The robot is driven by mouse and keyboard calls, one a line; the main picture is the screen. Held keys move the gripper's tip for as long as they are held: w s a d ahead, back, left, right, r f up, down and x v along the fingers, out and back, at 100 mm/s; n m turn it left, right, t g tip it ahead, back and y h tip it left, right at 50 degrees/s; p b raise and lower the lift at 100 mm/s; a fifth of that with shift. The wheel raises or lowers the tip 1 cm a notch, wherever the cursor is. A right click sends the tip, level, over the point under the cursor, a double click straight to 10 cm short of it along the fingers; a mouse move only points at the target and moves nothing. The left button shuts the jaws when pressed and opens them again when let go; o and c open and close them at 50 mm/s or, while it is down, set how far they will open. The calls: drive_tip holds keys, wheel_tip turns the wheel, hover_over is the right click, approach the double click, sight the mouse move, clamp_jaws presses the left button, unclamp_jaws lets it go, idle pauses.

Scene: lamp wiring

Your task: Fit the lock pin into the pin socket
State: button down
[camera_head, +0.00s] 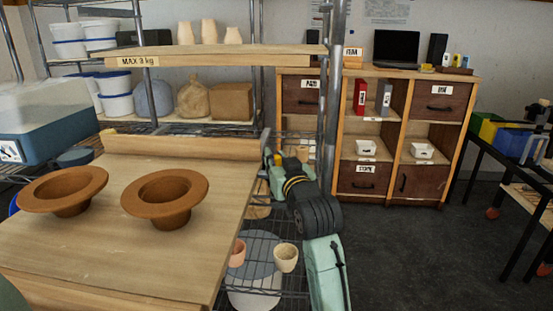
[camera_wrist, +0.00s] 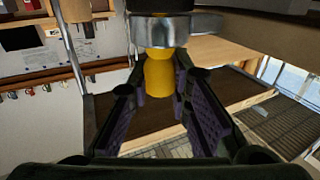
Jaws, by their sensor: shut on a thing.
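My gripper (camera_wrist: 161,76) is shut on a yellow piece, which I take to be the lock pin (camera_wrist: 159,74). The purple-padded fingers stand on either side of it in the wrist view. The pin's far end meets or overlaps a shiny metal collar (camera_wrist: 200,25), possibly the pin socket. I cannot tell whether the pin is inside it or only in front of it. In the head view my gripper (camera_head: 274,163) is at the right end of the wooden bench, beside the metal rack, and a small yellow spot (camera_head: 278,159) shows there.
Two brown flared pots (camera_head: 165,191) stand on the wooden bench (camera_head: 110,258). A metal post (camera_head: 330,120) rises close to my arm. Small pots (camera_head: 286,257) sit on the wire shelf below.

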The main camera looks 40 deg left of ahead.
drive_tip(key=shift+f, duration=0.25)
drive_tip(key=c, duration=1.4)
unclamp_jaws()
drive_tip(key=shift+d, duration=0.1)
drive_tip(key=v, duration=1.2)
